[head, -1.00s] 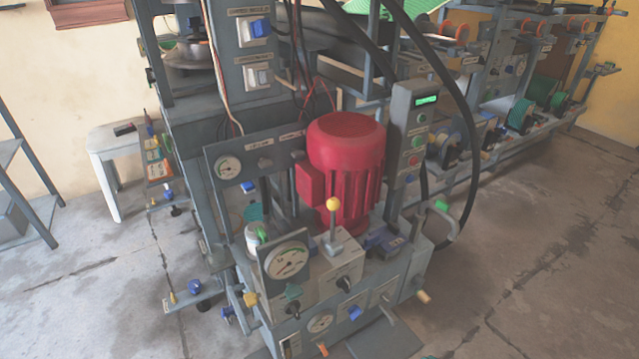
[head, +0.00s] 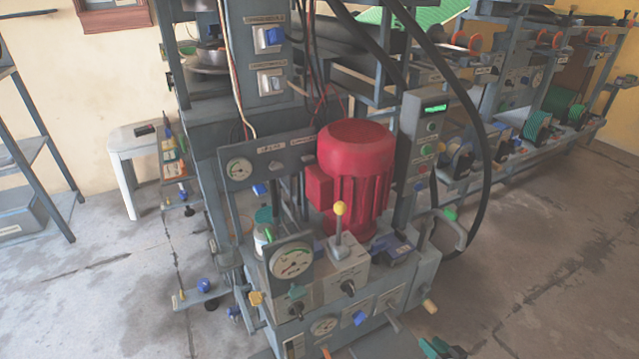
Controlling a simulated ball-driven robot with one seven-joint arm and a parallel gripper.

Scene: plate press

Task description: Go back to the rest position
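A dark part with green pieces at the bottom edge of the head view seems to be the tip of my gripper (head: 441,349). It is small and cut off by the frame, so I cannot tell whether it is open or shut. It appears low in front of the press machine (head: 385,303), to the right of its front panel. I see nothing held in it. The machine carries a red motor (head: 354,170), a yellow-knobbed lever (head: 340,209) and a round pressure gauge (head: 291,263).
A white stool (head: 128,170) and a grey shelf (head: 40,150) stand at the left. A long bench with reels (head: 537,125) runs along the back right. Concrete floor (head: 545,270) is clear at the right.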

